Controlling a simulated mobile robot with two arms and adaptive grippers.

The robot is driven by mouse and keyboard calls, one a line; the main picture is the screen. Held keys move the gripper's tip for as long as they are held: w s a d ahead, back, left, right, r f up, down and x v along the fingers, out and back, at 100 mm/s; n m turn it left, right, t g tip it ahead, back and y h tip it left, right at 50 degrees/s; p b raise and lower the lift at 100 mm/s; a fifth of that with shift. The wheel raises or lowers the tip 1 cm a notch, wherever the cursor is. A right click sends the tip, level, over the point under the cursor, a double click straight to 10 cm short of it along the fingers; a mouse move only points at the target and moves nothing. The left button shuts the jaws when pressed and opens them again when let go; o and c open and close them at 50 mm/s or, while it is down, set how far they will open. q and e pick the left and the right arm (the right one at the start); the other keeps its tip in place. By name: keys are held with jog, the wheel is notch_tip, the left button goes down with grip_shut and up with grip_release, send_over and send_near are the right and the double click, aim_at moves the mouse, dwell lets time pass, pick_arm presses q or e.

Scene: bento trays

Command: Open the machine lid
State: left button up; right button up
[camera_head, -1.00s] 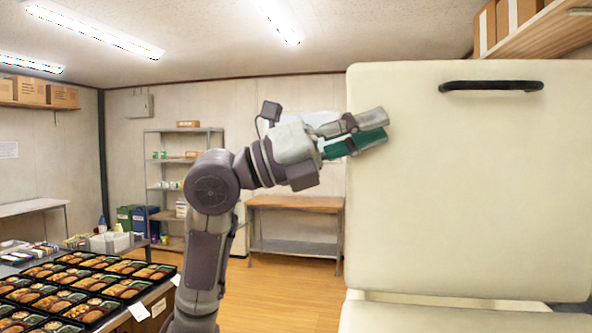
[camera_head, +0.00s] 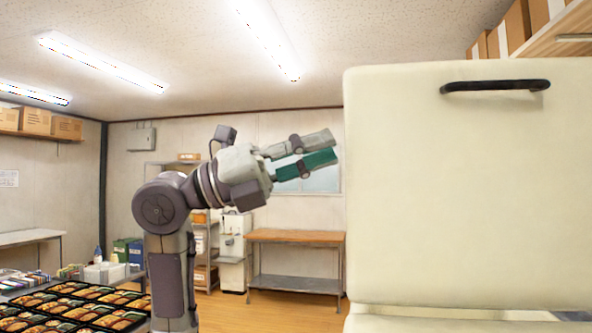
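The machine's large cream lid (camera_head: 465,200) stands upright at the right and fills much of the view. Its dark bar handle (camera_head: 495,86) is near the top edge. A strip of the pale machine body (camera_head: 430,318) shows below the lid. My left gripper (camera_head: 332,147) is just left of the lid's left edge, apart from it and well away from the handle. Its grey and green fingers point right with a narrow gap between them, and nothing shows in it. My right gripper is not in view.
Black bento trays (camera_head: 75,308) with food cover a table at the lower left. A wooden-topped bench (camera_head: 295,236) and a metal shelf stand at the back wall. Cardboard boxes (camera_head: 518,24) sit on a shelf at upper right. Open floor lies between arm and bench.

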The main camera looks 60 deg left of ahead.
pick_arm(q)
jog(key=shift+b+v, duration=0.7)
jog(key=shift+v, duration=0.65)
jog(key=shift+f, duration=0.1)
grip_shut()
jog(key=shift+w, duration=0.1)
